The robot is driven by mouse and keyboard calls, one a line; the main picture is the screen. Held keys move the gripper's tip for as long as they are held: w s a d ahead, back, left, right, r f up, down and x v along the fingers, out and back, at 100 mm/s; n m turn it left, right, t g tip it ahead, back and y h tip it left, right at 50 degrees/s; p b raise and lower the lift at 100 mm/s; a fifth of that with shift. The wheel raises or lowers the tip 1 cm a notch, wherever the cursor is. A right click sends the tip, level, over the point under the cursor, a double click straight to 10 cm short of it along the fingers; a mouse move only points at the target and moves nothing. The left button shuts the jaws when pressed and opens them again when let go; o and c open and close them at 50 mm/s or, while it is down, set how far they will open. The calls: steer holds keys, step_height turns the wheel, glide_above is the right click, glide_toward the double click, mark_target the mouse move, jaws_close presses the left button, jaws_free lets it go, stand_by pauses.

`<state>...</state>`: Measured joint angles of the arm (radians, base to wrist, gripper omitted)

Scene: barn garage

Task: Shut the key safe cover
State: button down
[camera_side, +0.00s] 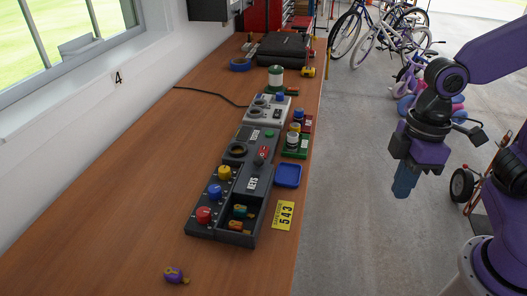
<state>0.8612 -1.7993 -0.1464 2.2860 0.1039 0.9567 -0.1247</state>
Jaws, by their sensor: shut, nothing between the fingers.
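The key safe (225,234) is a dark box at the near end of a row of panels on the wooden bench. Its compartment is uncovered at the near end, with green and orange key tags (238,220) showing inside. The dark cover (258,174), marked KEYS, is at the far end of this compartment; whether it is slid back or tilted up is hard to tell. My gripper (403,186) is shut and empty, pointing down over the floor, right of the bench and well apart from the safe.
Red, blue and yellow knobs (214,191) stand left of the compartment. A blue tray (288,175) and a yellow 543 plate (284,215) lie to its right. A purple tag (174,274) lies near the front. The bench's left part is mostly clear.

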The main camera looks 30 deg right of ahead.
steer(key=w+a+r+m+y, duration=0.1)
steer(key=w+a, duration=0.2)
steer(key=w, duration=0.5)
steer(key=w+a+r+m+y, duration=0.1)
steer(key=w+a+r+y, duration=0.1)
steer(key=w, duration=0.7)
steer(key=w+d+m+t+y, duration=0.1)
steer(key=w+d, duration=0.1)
steer(key=w, duration=0.6)
steer(key=w+d+m+y, duration=0.1)
steer(key=w+d, duration=0.1)
steer(key=w, duration=0.6)
steer(key=x, duration=1)
steer(key=shift+s+a, duration=0.15)
steer(key=shift+a, duration=0.1)
steer(key=shift+s+a+f, duration=0.2)
steer(key=shift+s+a, duration=0.25)
steer(key=shift+a, duration=0.15)
steer(key=shift+s+a+f, duration=0.25)
steer(key=shift+s+a, duration=0.2)
steer(key=shift+a, duration=0.1)
steer(key=shift+s+a+f, duration=0.15)
steer(key=shift+s+a, duration=0.05)
steer(key=shift+a, duration=0.1)
